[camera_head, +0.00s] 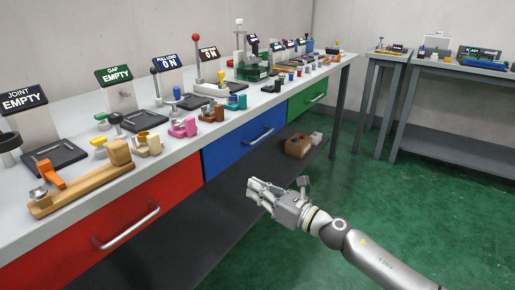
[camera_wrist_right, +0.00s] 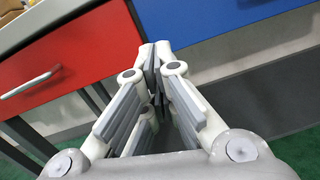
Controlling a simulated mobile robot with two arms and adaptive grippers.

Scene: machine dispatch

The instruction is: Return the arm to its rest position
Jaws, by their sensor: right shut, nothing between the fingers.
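My right gripper (camera_head: 256,186) shows in the head view, in front of the workbench and below its top. Its arm comes in from the lower right. In the right wrist view the fingers of my right gripper (camera_wrist_right: 153,52) meet at the tips and hold nothing. Beyond them are the red drawer (camera_wrist_right: 70,50) and the blue drawer (camera_wrist_right: 190,20). The gripper looks apart from the bench. My left gripper shows in neither view.
The workbench top (camera_head: 190,130) carries several fixtures and signs. Below are the red drawer (camera_head: 130,215), blue drawer (camera_head: 240,140) and green drawer (camera_head: 307,98), all closed. A brown box (camera_head: 297,146) is on the lower shelf. The green floor (camera_head: 370,190) to the right is clear.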

